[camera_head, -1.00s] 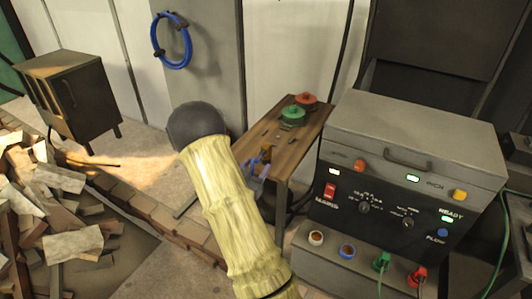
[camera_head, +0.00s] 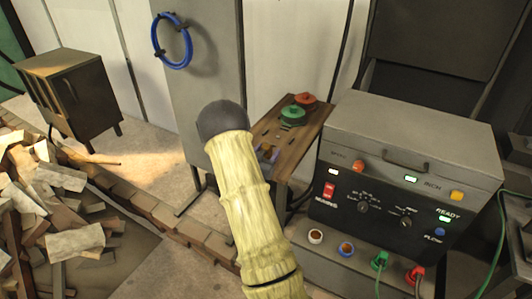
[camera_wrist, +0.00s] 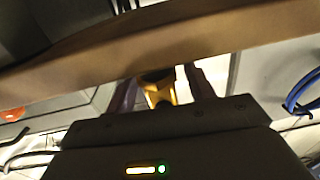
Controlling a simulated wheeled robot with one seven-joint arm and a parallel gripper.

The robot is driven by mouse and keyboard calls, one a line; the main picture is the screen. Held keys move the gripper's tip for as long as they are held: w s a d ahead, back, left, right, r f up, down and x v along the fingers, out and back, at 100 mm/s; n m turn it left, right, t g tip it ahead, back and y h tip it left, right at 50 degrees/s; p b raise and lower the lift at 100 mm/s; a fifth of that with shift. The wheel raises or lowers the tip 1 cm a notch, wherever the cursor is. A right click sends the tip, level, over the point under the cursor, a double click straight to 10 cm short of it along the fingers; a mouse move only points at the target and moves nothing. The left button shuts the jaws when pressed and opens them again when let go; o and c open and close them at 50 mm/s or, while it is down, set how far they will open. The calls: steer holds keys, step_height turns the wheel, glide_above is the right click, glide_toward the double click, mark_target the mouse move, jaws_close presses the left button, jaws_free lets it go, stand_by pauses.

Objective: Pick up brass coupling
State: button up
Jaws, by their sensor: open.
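The brass coupling (camera_wrist: 160,93) shows as a small yellow-gold piece in the wrist view, between the two fingers of my gripper (camera_wrist: 164,84). The fingers stand apart on either side of it, and I cannot tell whether they touch it. Part of the coupling is hidden by the gripper body. In the head view my arm covers most of the gripper, with only a small purplish part (camera_head: 267,152) showing at the near end of the wooden table (camera_head: 300,135).
A green round piece (camera_head: 292,116) and a red one (camera_head: 305,100) sit at the table's far end. A grey machine (camera_head: 400,180) with knobs and lights stands right of the table. The table's edge (camera_wrist: 120,65) crosses the wrist view. Bricks or wood pieces (camera_head: 60,205) are heaped left.

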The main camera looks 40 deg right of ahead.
steer(key=shift+x, duration=0.85)
steer(key=c, duration=1.1)
